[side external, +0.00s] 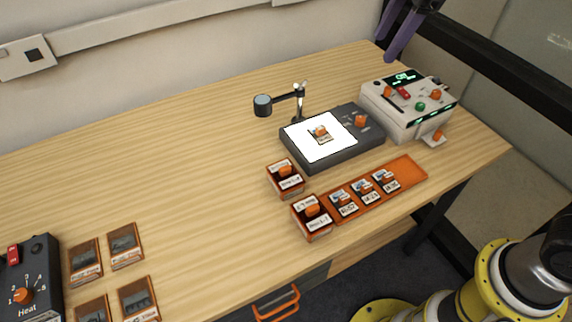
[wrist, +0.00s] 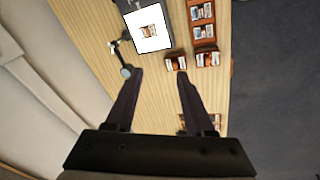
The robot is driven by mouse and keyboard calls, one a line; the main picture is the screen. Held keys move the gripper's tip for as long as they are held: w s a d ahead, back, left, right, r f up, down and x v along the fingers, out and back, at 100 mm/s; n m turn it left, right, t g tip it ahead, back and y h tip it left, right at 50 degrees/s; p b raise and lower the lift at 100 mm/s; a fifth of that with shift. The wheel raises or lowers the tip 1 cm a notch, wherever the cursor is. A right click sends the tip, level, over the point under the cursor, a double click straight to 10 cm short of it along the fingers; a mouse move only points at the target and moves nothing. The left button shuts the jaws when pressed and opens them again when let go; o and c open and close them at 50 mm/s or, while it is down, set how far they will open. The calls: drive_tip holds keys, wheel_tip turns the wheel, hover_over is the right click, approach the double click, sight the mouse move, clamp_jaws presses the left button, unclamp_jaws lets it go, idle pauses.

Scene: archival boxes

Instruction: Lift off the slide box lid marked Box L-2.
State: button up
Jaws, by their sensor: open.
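Two small orange-brown slide boxes with dark lids, orange knobs and white labels stand on the wooden table. The back box (side external: 285,180) is beside the light table's near-left corner and shows in the wrist view (wrist: 176,63). The front box (side external: 313,218) is at the left end of the orange slide tray and also shows in the wrist view (wrist: 207,59). Their labels are too small to read surely, so I cannot tell which is Box L-2. Both lids appear seated. My gripper (wrist: 160,75) is open and empty, high above the table, its purple fingers apart in the wrist view.
The orange tray (side external: 408,170) holds several mounted slides. A light table (side external: 295,153) with a lit panel and a jointed lamp arm (side external: 287,97) stands behind the boxes. A white control device (side external: 400,110) is at the back right.

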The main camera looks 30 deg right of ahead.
drive_tip(key=w+a+f+n+g, duration=0.1)
drive_tip(key=w+a+f+n, duration=0.1)
drive_tip(key=w+a+f, duration=0.35)
drive_tip(key=n+g, duration=0.2)
hover_over(285, 168)
drive_tip(key=shift+h, duration=0.4)
drive_tip(key=f, duration=1.8)
drive_tip(key=shift+s+a+f, duration=0.15)
drive_tip(key=shift+a+f, duration=0.05)
drive_tip(key=shift+a, duration=0.15)
drive_tip(key=shift+w+d+f, duration=0.1)
drive_tip(key=shift+d+f, duration=0.1)
drive_tip(key=shift+f, duration=1.4)
drive_tip(key=shift+w+d+f, duration=0.1)
drive_tip(key=shift+d+f, duration=0.1)
drive_tip(key=shift+f, duration=1.35)
clamp_jaws()
